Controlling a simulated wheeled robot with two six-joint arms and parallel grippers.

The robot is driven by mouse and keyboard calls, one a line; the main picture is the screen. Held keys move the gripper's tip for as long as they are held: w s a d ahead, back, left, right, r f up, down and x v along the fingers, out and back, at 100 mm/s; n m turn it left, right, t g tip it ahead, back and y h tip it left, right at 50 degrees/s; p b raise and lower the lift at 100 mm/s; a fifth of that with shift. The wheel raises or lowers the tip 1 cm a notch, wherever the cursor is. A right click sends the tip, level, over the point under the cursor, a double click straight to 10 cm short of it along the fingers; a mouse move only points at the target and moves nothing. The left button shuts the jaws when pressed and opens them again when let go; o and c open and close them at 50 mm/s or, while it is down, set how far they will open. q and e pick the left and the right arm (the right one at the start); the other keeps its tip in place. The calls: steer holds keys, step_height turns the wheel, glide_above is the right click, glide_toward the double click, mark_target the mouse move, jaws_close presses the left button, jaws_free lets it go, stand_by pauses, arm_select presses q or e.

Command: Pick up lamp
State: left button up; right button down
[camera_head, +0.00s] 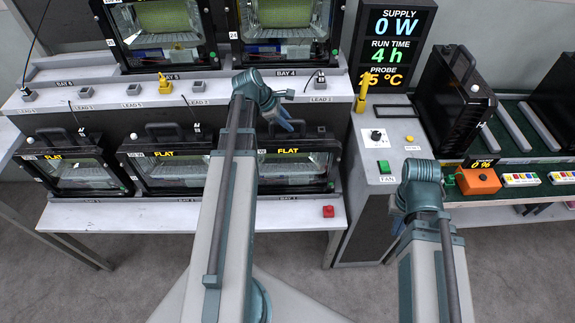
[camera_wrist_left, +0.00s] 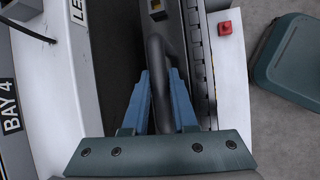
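A black floodlight lamp (camera_head: 312,168) with a glass front and a yellow FLAT readout stands on the lower shelf, partly behind my left arm. My left gripper (camera_head: 288,127) is at its top, pointing down. In the left wrist view the two blue fingers of my left gripper (camera_wrist_left: 159,80) stand on either side of the lamp's dark curved handle (camera_wrist_left: 156,52). The fingers are apart, with the handle between them; contact is not clear. My right arm is at the right, and its fingers are hidden.
A red button (camera_head: 328,211) sits on the lower shelf's front. A control panel (camera_head: 385,138), a display (camera_head: 390,45) and a black lamp (camera_head: 452,100) are at the right.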

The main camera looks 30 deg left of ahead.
arm_select(q)
jaws_close()
steer(key=shift+w, duration=0.1)
stand_by(1.0)
steer(key=shift+r, duration=0.15)
step_height(320, 180, up, 10)
steer(key=p, duration=1)
steer(key=shift+f+b, duration=1.2)
steer(key=shift+f, duration=0.2)
steer(key=shift+r, duration=0.1)
